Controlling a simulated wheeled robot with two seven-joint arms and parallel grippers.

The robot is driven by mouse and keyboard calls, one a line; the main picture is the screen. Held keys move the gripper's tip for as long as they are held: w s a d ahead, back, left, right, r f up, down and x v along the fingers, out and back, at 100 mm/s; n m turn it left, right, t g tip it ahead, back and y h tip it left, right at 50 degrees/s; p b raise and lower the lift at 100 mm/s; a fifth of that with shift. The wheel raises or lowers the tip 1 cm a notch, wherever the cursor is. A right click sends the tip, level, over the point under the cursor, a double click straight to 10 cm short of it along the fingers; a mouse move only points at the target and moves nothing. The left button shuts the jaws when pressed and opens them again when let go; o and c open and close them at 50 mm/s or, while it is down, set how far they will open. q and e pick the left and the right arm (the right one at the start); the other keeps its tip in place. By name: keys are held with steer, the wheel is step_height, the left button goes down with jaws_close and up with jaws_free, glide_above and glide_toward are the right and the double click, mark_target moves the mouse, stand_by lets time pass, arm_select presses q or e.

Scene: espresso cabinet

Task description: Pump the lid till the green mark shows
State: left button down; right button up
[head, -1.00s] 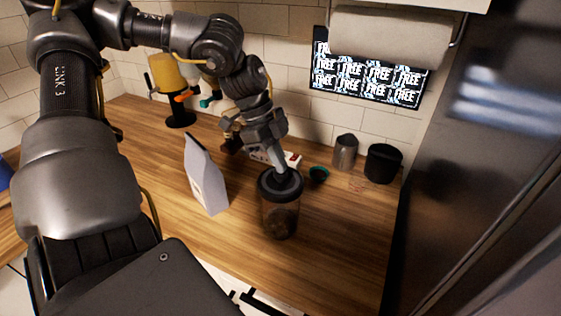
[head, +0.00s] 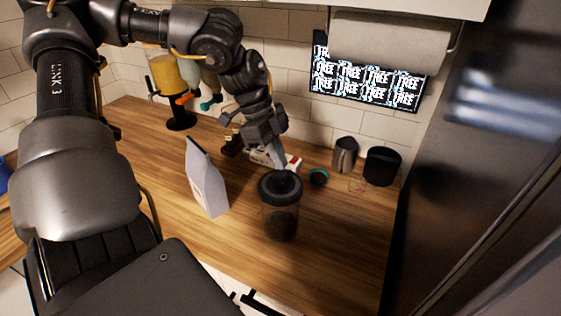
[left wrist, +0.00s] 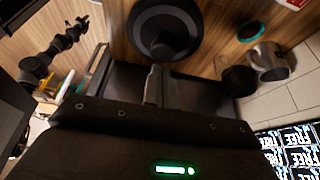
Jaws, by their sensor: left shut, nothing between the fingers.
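A clear canister (head: 281,222) with dark contents stands upright on the wooden counter. Its round black lid (head: 267,187) has a raised centre; the lid also shows from above in the left wrist view (left wrist: 165,28). No green mark is visible on the lid in either view. My left gripper (head: 280,161) is shut and empty, its fingers pointing down just over the lid's far side. In the left wrist view the shut fingers (left wrist: 153,86) appear close to the lid's edge; I cannot tell whether they touch it.
A pale bag (head: 206,182) stands left of the canister. A small teal-rimmed cup (head: 318,177), a metal pitcher (head: 345,155) and a black container (head: 382,167) stand behind to the right. A red-and-white item (head: 293,163) lies behind the gripper. The counter's front right is clear.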

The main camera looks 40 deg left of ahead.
mark_target(279, 172)
arm_select(q)
steer(key=shift+r+p, duration=1.2)
steer(key=shift+r, duration=0.95)
